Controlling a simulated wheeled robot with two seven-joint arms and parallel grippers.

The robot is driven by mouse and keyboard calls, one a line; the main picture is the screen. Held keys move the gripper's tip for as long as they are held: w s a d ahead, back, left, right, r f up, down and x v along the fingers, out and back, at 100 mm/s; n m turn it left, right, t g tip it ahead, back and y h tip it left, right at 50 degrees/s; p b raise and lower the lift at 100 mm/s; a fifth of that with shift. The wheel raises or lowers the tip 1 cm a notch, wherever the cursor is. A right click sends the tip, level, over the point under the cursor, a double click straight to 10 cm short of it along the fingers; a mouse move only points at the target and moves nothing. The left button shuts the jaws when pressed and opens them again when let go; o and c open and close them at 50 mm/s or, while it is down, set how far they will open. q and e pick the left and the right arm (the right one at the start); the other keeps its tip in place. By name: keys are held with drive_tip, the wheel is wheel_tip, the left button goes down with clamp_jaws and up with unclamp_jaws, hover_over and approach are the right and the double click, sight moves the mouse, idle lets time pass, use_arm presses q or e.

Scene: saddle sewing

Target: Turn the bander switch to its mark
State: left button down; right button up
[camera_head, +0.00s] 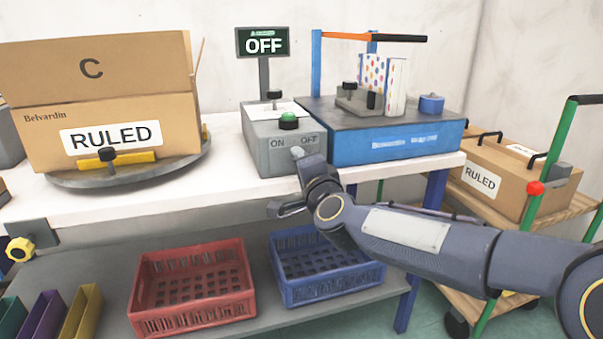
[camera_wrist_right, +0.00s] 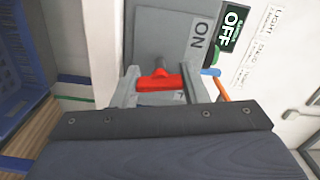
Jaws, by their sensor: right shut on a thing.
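The bander switch is a red handle (camera_wrist_right: 161,80) on the front of a grey control box (camera_head: 272,150). In the right wrist view it lies crosswise between the two grey fingers of my right gripper (camera_wrist_right: 162,88), which is shut on it. A short red stub points up from its middle. The ON label shows above and to the right of it in that view. The sign (camera_head: 262,42) behind the box reads OFF. My left gripper is out of view.
A blue machine (camera_head: 395,143) stands right of the control box. A cardboard box (camera_head: 110,95) sits on a round turntable (camera_head: 130,178) to the left. A red crate (camera_head: 190,285) and a blue crate (camera_head: 320,265) are on the lower shelf. A wooden cart (camera_head: 565,208) stands at the right.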

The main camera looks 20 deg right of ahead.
drive_tip(key=shift+f+m+b, duration=0.1)
drive_tip(key=shift+m+b, duration=0.35)
drive_tip(key=shift+m, duration=0.55)
drive_tip(key=o, duration=1)
drive_tip(key=s+p, duration=0.1)
drive_tip(key=s, duration=0.6)
drive_tip(key=shift+s+d, duration=0.15)
drive_tip(key=shift+s, duration=0.25)
